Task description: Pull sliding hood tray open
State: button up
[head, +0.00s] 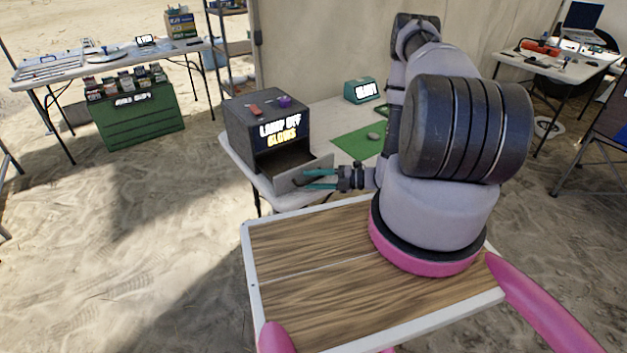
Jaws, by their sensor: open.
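A dark grey box-shaped hood (243,132) stands at the left end of a white table, with a lit sign on its front reading "LAMP OFF" and a second line below. Its sliding tray (284,182) sticks out of the lower front, and the inside floor shows. My gripper (308,180) reaches in from the right with its teal fingers at the tray's front panel. The fingers are open and apart. A dark handle seems to lie by the fingertips; I cannot tell whether they touch it.
A red item (255,109) and a purple item (284,101) lie on top of the hood. A green mat (352,147) with a grey stone (373,136) and a green display box (361,91) are on the table behind my arm. Sand floor is open at left.

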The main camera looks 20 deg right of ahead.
jog(key=v, duration=1.1)
jog(key=shift+a, duration=0.1)
jog(key=w+a+r+n+g+h, duration=0.1)
jog(key=a+r+n+g+h, duration=0.2)
jog(key=r+n, duration=0.9)
jog(key=w+a+r+n+g+h, duration=0.15)
jog(key=r+n+g, duration=0.5)
jog(key=r, duration=0.95)
jog(key=s+a+r+n+t+h, duration=0.1)
jog(key=s+r+n+t+h, duration=0.1)
jog(key=s+r+n, duration=0.3)
jog(key=s+a+r+n+t+h, duration=0.1)
jog(key=s+r+n+t+h, duration=0.2)
jog(key=r+n, duration=0.5)
jog(key=s+a+r+n+t+h, duration=0.1)
jog(key=s+r+n+t+h, duration=0.2)
jog(key=s+r+n, duration=0.4)
notch_tip(320, 180, up, 4)
jog(key=shift+a+r+t, duration=0.2)
jog(key=shift+a+t, duration=0.05)
jog(key=shift+t, duration=0.5)
